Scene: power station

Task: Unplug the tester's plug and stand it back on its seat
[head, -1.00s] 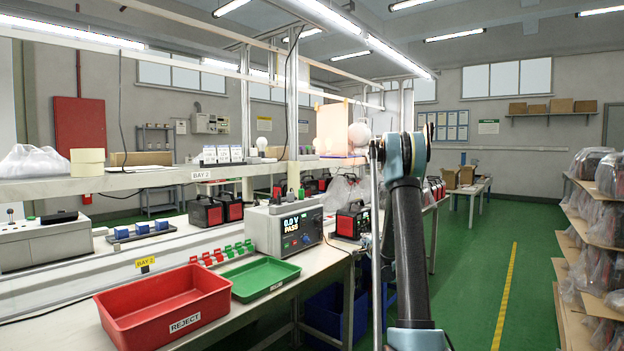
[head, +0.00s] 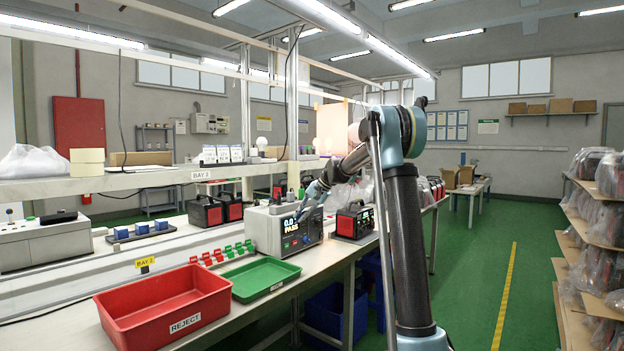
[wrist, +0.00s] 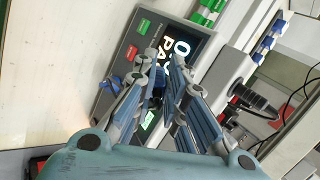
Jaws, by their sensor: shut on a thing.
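The tester (head: 262,232) is a pale grey box on the bench, with a dark front panel and a lit screen (head: 291,223) reading PASS. In the head view my gripper (head: 304,211) is at the tester's top right, in front of part of it. In the wrist view the fingers of my gripper (wrist: 165,60) lie over the tester's dark panel (wrist: 124,62) and cover part of its lit text. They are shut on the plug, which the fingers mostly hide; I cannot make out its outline. I cannot tell the plug's seat apart.
A black and red power station (head: 354,221) stands close right of the tester. A green tray (head: 262,279) and a red REJECT bin (head: 150,318) are in front of it. Red and green clips (head: 222,253) stand left of the tester. A shelf (head: 130,183) runs above.

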